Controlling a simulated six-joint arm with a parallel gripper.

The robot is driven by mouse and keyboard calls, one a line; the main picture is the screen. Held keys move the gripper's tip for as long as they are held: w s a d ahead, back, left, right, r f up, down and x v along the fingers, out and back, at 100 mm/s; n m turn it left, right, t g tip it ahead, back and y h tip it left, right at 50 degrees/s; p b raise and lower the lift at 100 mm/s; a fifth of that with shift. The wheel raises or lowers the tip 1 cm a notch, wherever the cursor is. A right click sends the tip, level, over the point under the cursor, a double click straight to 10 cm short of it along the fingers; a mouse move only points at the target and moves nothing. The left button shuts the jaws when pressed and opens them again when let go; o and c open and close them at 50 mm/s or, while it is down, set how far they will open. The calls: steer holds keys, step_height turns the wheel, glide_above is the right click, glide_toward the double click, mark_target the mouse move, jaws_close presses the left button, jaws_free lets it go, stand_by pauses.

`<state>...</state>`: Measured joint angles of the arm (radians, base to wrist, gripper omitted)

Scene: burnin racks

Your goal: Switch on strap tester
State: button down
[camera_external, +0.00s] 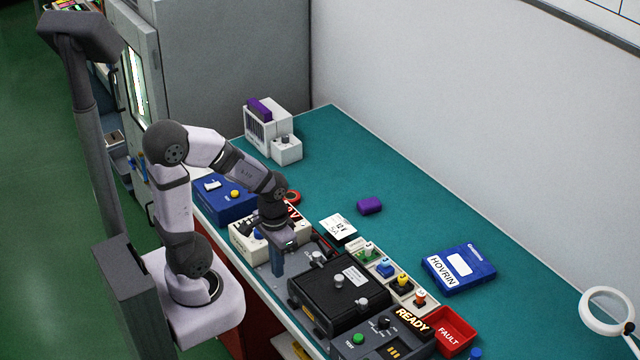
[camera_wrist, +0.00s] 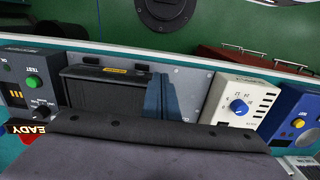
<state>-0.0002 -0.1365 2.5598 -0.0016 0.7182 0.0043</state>
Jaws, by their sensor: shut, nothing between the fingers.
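No label that I can read says strap tester, so I cannot tell which device it is. A blue box (camera_external: 226,207) with a yellow button and a white box with a blue knob (camera_external: 243,240) stand at the bench's near edge. In the wrist view they are at right: the white box (camera_wrist: 240,98) and the blue box (camera_wrist: 296,113). A dark panel (camera_external: 385,338) has a green TEST button and a lit READY sign; it is at left in the wrist view (camera_wrist: 28,90). My gripper (camera_external: 277,271) points down, shut and empty, between the white box and a black fixture.
The black fixture (camera_external: 335,292) with metal knobs stands beside my gripper. The back of the green mat is mostly clear.

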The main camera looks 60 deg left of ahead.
mark_target(205, 186)
steer(key=w+a+r+b, duration=0.15)
steer(key=w+a, duration=0.25)
steer(key=a, duration=0.4)
steer(key=w+a+r+t+b, duration=0.1)
steer(key=w+a+r, duration=0.25)
steer(key=a, duration=0.35)
steer(key=w+a+r+b, duration=0.1)
steer(key=w+a, duration=0.3)
steer(key=a, duration=0.4)
steer(key=s+a+r+b, duration=0.1)
steer(key=s+a+r, duration=0.1)
steer(key=a, duration=0.5)
steer(key=s+a+r+t+b, duration=0.1)
steer(key=s+a, duration=0.4)
steer(key=a, duration=0.3)
steer(key=s+a+r+b, duration=0.1)
steer(key=s+a+r, duration=0.1)
steer(key=s+a, duration=0.2)
steer(key=a, duration=0.3)
steer(key=shift+s+a+r+t, duration=0.15)
steer(key=shift+a+r+t, duration=0.15)
steer(key=shift+t, duration=0.1)
steer(key=shift+d+f, duration=0.1)
steer(key=shift+f, duration=0.05)
